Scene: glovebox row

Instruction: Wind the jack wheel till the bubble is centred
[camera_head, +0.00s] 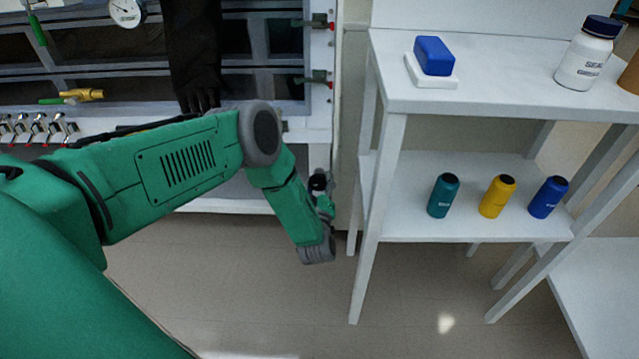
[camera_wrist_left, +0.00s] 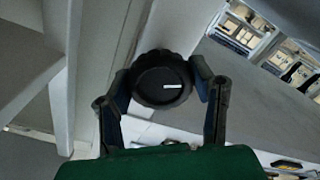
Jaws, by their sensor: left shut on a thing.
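The jack wheel is a dark round knob (camera_wrist_left: 161,78) with a short white mark on its face, in the middle of the left wrist view. My left gripper (camera_wrist_left: 163,84) is shut on it, with one finger on each side of its rim. In the head view my left arm reaches down beside the glovebox bench, and the left gripper (camera_head: 323,201) is small and partly hidden by the arm. A dark knob end (camera_head: 318,182) shows there. I cannot make out a bubble level in either view. My right gripper is not in view.
A white shelf rack (camera_head: 480,98) stands just right of the left gripper. It holds a blue block (camera_head: 434,55), a white bottle (camera_head: 582,62), and teal (camera_head: 443,195), yellow (camera_head: 497,196) and blue (camera_head: 548,197) bottles. The floor (camera_head: 270,290) below is clear.

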